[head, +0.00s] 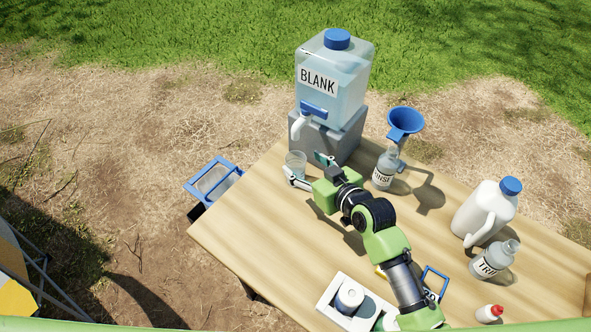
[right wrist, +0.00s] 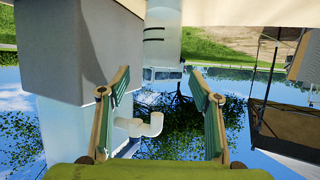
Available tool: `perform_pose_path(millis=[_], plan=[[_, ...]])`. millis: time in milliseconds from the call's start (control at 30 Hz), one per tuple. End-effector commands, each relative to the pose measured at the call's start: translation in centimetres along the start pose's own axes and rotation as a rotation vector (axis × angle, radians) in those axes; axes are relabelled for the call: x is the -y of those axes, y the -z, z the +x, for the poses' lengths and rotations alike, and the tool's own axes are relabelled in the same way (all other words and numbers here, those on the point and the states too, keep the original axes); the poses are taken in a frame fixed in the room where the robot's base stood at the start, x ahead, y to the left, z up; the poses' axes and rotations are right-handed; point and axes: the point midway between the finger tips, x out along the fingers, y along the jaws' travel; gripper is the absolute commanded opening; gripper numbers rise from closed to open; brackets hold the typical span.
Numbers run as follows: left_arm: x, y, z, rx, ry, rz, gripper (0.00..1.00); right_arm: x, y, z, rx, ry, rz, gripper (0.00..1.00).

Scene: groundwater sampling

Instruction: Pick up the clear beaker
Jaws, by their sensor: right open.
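The clear beaker (head: 296,160) stands on the wooden table at its far left corner, beside the grey block and below the spigot of the BLANK jug. My right gripper (head: 307,169) is open and empty. Its fingers point at the beaker, one toward each side of it. In the right wrist view, which looks upside down, the beaker (right wrist: 163,45) with dark marks shows ahead, between the directions of the two green-padded fingers (right wrist: 160,80). I cannot tell whether the fingertips reach past its near wall. My left gripper is not in view.
The BLANK jug (head: 336,85) sits on the grey block (head: 335,140), its white spigot (head: 299,125) overhead. A RINSE bottle (head: 385,170) with a blue funnel (head: 404,122) stands to the right. A white jug (head: 485,210) and another bottle (head: 493,262) are farther right. The table's left part (head: 250,230) is clear.

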Motion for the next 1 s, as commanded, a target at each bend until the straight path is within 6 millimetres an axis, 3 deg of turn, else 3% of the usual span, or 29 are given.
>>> perform_pose_path(millis=[167, 600, 900, 1000], plan=[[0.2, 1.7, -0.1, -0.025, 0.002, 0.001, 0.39, 0.0, 0.0, 0.8, -0.001, 0.000, 0.001, 0.58], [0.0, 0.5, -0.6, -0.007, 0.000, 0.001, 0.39, 0.0, -0.4, 5.3, 0.000, 0.000, 0.001, 0.58], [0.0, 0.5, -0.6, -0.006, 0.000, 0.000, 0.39, 0.0, -0.5, 5.6, 0.000, -0.001, 0.000, 0.58], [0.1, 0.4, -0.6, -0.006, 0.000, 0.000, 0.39, 0.0, -0.5, 5.6, 0.000, -0.001, 0.000, 0.35]])
